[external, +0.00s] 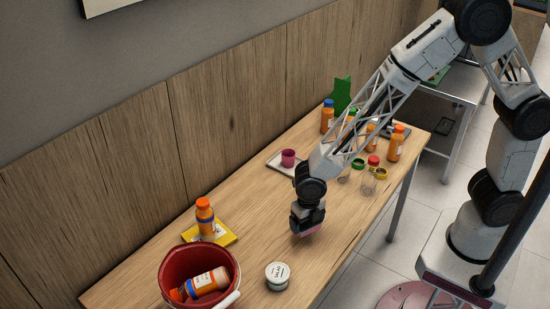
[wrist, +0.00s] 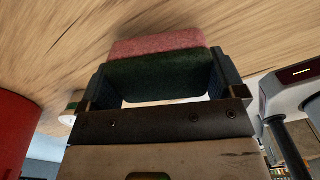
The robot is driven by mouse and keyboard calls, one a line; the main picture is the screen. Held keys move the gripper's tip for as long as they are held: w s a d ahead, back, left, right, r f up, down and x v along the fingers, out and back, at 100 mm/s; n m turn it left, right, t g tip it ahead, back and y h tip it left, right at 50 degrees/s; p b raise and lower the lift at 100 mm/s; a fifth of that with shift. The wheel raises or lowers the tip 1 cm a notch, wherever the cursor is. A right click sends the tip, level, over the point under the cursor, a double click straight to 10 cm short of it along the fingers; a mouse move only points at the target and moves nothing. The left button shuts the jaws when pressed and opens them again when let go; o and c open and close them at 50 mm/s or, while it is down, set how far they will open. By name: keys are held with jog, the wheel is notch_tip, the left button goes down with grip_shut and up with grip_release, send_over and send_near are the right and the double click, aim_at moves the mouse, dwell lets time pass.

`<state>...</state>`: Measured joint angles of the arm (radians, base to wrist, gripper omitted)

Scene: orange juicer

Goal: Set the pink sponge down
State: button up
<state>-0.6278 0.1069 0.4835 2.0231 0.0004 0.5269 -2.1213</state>
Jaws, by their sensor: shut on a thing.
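The pink sponge (wrist: 155,45) is a pink block with a dark green side. In the wrist view it sits between the two fingers of my gripper (wrist: 160,78), which is shut on it. In the external view my gripper (external: 307,218) hangs low over the middle of the wooden table, with the pink edge of the sponge (external: 310,231) showing beneath it. I cannot tell whether the sponge touches the table.
A red bucket (external: 172,262) holding a bottle, a white round tin (external: 277,274), and an orange bottle (external: 205,217) on a yellow tray (external: 225,237) stand left. Wood around my gripper is clear.

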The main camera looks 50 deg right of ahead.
jog(key=shift+w, duration=0.1)
jog(key=shift+w+a, duration=0.15)
jog(key=shift+a, duration=0.05)
jog(key=shift+w+f, duration=0.1)
jog(key=shift+f, duration=1.7)
jog(key=shift+f, duration=0.1)
jog(key=o, duration=0.6)
jog(key=shift+r, duration=6.1)
